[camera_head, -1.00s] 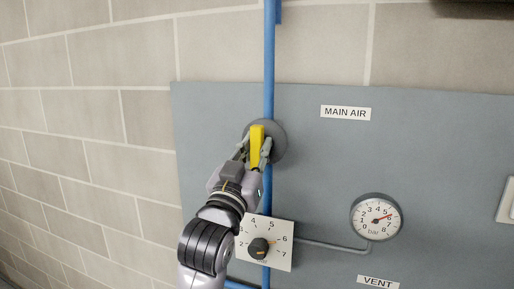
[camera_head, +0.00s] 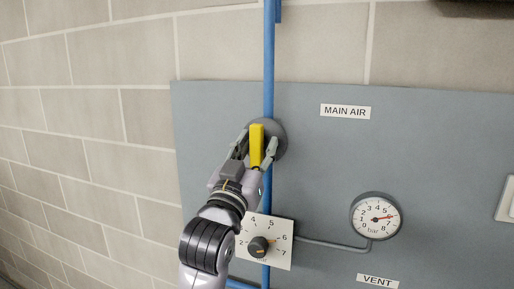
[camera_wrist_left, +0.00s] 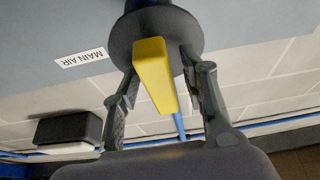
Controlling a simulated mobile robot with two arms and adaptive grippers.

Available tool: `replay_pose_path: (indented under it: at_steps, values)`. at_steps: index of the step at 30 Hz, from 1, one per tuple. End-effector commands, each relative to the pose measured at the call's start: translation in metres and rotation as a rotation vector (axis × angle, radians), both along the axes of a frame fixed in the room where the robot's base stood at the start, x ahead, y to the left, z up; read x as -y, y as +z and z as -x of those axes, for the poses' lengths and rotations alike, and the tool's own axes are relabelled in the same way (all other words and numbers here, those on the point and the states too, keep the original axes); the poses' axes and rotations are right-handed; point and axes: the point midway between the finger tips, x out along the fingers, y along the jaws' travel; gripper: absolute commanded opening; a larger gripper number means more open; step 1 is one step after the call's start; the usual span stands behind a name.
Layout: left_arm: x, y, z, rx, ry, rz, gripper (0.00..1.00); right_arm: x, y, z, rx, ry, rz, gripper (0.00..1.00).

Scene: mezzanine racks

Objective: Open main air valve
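The yellow valve handle (camera_head: 257,148) sits on a dark round valve body (camera_head: 279,138) on the blue pipe, left of the MAIN AIR label (camera_head: 345,112). The handle stands upright, in line with the pipe. My left gripper (camera_head: 257,141) is open, with one finger on each side of the handle. In the left wrist view the yellow handle (camera_wrist_left: 154,76) lies between the spread fingers, with a gap on both sides. My right gripper is not in view.
The blue pipe (camera_head: 269,60) runs vertically over the grey panel (camera_head: 430,150). A numbered knob plate (camera_head: 280,232) lies below the valve, near my left arm. A bar gauge (camera_head: 376,217) and a VENT label (camera_head: 377,281) are to the right.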

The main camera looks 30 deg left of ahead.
Motion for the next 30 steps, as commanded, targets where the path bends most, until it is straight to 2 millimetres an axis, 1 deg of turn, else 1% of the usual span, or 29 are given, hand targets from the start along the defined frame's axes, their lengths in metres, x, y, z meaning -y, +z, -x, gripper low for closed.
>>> replay_pose_path:
  at_steps: [5, 8, 11, 21, 25, 30]
  values:
    - [0.0, 0.002, 0.0, 0.002, 0.0, -0.001, 0.4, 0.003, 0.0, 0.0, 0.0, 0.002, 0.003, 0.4]
    - [0.0, 0.008, 0.0, 0.003, 0.001, 0.0, 0.4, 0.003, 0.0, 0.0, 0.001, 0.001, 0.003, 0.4]
    - [0.0, 0.021, 0.0, 0.006, 0.001, -0.001, 0.4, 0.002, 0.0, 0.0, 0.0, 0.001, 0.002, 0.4]
    - [0.0, 0.076, 0.0, 0.006, 0.001, -0.001, 0.4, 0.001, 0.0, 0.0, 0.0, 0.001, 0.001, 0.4]
    - [0.0, 0.09, 0.0, 0.003, 0.0, -0.001, 0.4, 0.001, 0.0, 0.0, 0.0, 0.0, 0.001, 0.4]
    - [0.0, 0.099, 0.0, 0.001, 0.0, -0.001, 0.4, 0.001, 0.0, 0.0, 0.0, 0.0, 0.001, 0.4]
